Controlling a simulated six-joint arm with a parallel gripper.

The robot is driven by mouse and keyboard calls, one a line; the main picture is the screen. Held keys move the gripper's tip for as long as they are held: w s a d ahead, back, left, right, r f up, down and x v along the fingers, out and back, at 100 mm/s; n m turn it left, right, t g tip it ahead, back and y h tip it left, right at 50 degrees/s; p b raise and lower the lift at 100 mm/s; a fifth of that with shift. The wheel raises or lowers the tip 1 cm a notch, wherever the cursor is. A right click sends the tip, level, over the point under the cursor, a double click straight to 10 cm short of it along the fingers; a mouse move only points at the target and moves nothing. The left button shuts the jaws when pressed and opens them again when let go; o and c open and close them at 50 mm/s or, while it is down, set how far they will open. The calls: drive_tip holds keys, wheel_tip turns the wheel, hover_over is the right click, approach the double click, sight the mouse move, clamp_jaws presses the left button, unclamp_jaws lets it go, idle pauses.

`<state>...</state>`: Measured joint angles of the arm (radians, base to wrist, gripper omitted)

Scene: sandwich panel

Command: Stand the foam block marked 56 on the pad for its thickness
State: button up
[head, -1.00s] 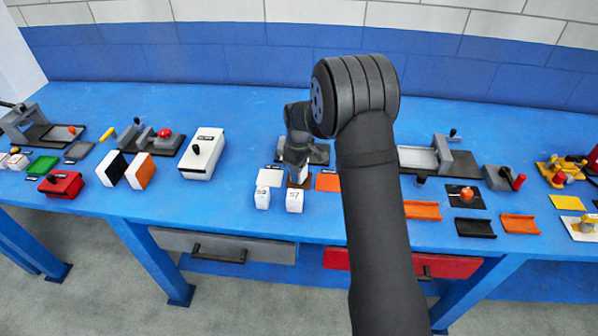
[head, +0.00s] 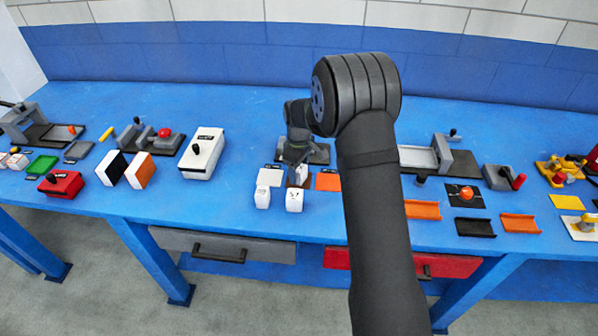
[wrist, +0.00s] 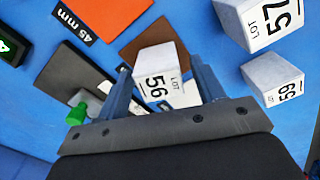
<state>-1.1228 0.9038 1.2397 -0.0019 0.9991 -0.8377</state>
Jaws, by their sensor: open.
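The white foam block marked 56 (wrist: 155,60) is on a brown pad (wrist: 183,58), which shows behind and beside it in the wrist view. In the head view the block (head: 302,174) is partly hidden by my gripper (head: 296,160). My gripper (wrist: 165,82) is open, one finger on each side of the block's near end, with space visible between block and fingers. An orange pad (wrist: 105,15) labelled 45 mm lies beside the brown one. The brown pad's own label is not readable.
A white pad (head: 270,176) lies left of the brown pad in the head view. A grey fixture (head: 319,154) stands behind.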

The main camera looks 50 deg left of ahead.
wheel_tip(320, 180, up, 11)
idle(0.3)
drive_tip(key=shift+f, duration=0.1)
wheel_tip(320, 180, down, 12)
drive_tip(key=shift+f, duration=0.2)
drive_tip(key=shift+r, duration=1.95)
